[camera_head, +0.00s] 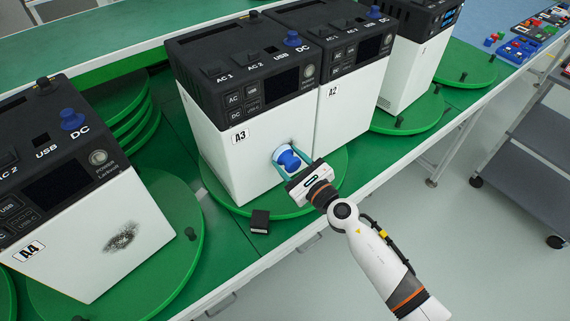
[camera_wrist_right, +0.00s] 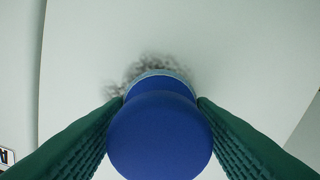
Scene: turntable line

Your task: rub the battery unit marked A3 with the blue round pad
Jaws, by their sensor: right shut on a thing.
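The battery unit marked A3 (camera_head: 236,165) stands on a round green turntable, a black-topped white box with its label on the front's left. My right gripper (camera_head: 287,160) is shut on the blue round pad (camera_head: 290,159), at the right part of A3's white front. In the right wrist view the pad's blue knob (camera_wrist_right: 158,135) sits between the green fingers, and its pale far rim is against or very close to the white face. A dark smudge (camera_wrist_right: 152,66) shows on the face just beyond the pad; the pad hides part of it. My left gripper is not in view.
Unit A4 (camera_head: 75,235), with a dark smudge on its front, stands at the left. Unit A2 (camera_head: 350,100) stands close to the right of A3. A small black block (camera_head: 260,221) lies at the turntable's front edge (camera_head: 245,207). A grey cart (camera_head: 535,140) is at the right.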

